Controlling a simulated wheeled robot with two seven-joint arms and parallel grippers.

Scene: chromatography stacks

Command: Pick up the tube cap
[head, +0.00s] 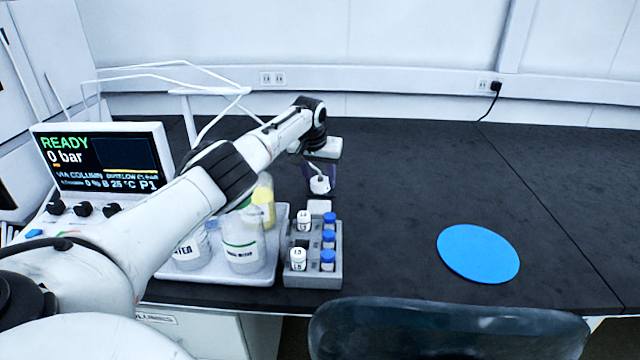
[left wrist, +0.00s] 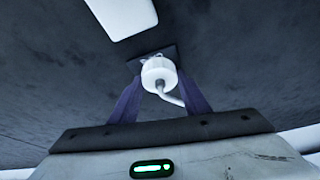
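A white tube cap (head: 320,185) with a bent pale tube on its top is at the middle of the bench, behind the vial rack. In the left wrist view the cap (left wrist: 159,72) shows between the fingertips, in front of a small dark square (left wrist: 136,64). My left gripper (head: 320,180) points down over the cap, with one dark purple finger on each side. The left wrist view shows the fingers (left wrist: 160,80) right beside the cap's edges. I cannot tell whether they press on it. My right gripper is not in view.
A grey rack (head: 313,282) of blue- and white-capped vials stands in front of the cap. A white tray (head: 262,278) with bottles is left of it, near a monitor unit (head: 105,160). A blue disc (head: 478,253) lies right. The back right bench is clear.

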